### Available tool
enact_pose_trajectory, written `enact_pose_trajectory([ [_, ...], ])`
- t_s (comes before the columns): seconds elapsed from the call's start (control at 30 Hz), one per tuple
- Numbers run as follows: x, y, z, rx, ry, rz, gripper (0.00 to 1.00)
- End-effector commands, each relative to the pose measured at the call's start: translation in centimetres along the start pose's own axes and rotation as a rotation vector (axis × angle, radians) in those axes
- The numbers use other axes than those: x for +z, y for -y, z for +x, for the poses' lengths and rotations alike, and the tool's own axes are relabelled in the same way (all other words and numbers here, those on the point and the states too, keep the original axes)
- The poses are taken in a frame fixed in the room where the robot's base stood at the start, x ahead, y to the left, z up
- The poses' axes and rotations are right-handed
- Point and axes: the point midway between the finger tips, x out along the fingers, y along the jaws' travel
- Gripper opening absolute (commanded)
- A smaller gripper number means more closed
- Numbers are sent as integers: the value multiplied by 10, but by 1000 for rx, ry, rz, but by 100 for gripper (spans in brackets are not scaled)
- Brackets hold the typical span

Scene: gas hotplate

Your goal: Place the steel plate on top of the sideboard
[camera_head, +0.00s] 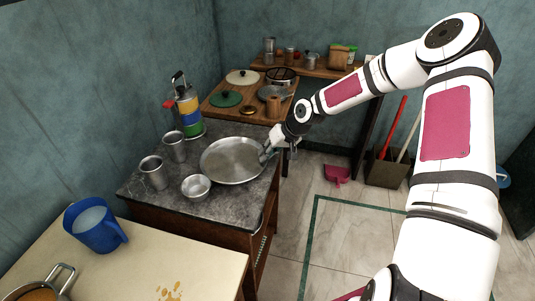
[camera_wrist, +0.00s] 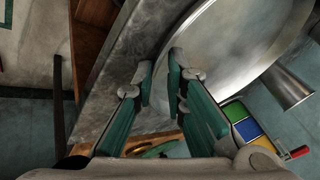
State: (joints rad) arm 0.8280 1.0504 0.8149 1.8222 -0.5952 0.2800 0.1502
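The steel plate (camera_head: 232,160), round and shallow, lies on the grey stone top of the sideboard (camera_head: 215,204), near its right edge. My gripper (camera_head: 267,153) is at the plate's right rim. In the wrist view the plate (camera_wrist: 240,45) fills the upper right, and the stone top (camera_wrist: 125,60) shows to its left. My gripper's fingertips (camera_wrist: 160,82) stand apart with a visible gap, one over the plate side and one outside the rim. Whether a finger touches the rim is hard to tell.
Two steel cups (camera_head: 153,172) (camera_head: 174,146), a small steel bowl (camera_head: 196,186) and a coloured stacked container (camera_head: 188,108) stand around the plate. A wooden counter (camera_head: 248,104) with lids is behind. A table with a blue jug (camera_head: 95,226) is in front.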

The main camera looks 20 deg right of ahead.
Motion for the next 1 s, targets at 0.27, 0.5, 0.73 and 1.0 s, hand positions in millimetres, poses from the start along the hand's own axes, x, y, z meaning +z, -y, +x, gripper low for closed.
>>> enact_pose_trajectory([
  [0.27, -1, 0, -26, 2, -2, 3, 13],
  [0.5, -1, 0, -77, 3, -2, 2, 13],
  [0.73, -1, 0, -111, 1, 0, 2, 13],
  [1.0, 9, 10, -127, 41, 45, -32, 13],
])
